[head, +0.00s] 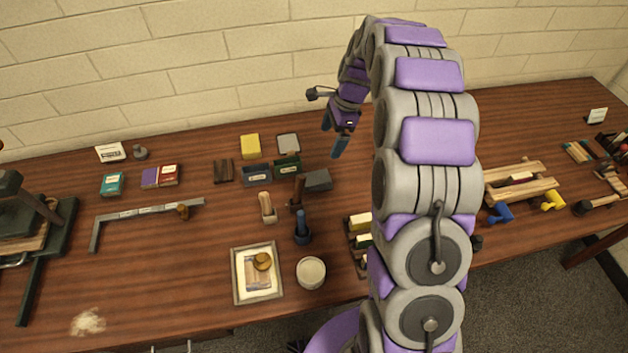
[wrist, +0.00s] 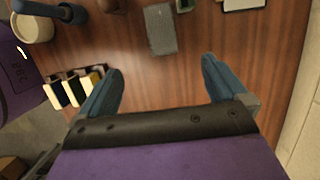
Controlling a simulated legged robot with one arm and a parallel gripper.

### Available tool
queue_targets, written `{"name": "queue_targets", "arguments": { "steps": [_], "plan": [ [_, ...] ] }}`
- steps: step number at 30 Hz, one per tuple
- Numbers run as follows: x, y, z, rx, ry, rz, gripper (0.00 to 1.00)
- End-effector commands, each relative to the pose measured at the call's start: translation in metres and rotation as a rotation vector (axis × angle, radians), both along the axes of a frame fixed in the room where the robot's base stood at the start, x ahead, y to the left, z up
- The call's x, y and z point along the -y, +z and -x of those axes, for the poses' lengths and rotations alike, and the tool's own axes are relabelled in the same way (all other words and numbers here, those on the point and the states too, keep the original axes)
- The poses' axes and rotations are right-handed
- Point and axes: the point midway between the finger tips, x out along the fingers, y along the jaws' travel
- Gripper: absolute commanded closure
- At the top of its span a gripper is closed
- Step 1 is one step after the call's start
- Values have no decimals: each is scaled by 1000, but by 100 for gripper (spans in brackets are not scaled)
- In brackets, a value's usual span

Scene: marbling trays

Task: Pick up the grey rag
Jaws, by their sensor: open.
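A flat dark grey piece, which looks like the folded grey rag (head: 318,181), lies on the wooden table (head: 540,125), just right of a green box. In the wrist view the grey rag (wrist: 161,29) is near the top centre, with a speckled surface. My gripper (head: 335,140) is above the table, pointing down, behind and a little right of the rag in the head view. In the wrist view my gripper (wrist: 160,68) has its two blue fingers wide apart with only bare table between them. The rag lies beyond the fingertips, untouched.
Near the rag stand a green box (head: 287,166), a dark grey-blue box (head: 257,175) and a brown-handled tool (head: 298,192). A rack of blocks (wrist: 75,90) is left of the fingers in the wrist view. A white cup (head: 311,272) stands nearer the front edge.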

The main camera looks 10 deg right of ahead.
Motion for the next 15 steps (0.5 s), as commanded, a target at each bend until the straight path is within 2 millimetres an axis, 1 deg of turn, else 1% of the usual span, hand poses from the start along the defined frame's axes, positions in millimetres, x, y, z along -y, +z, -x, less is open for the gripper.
{"name": "queue_targets", "arguments": {
  "steps": [5,15],
  "plan": [
    [-4,-18,-1,-1,-2,0,1],
    [-22,-83,1,-6,1,-1,1]
  ]
}}
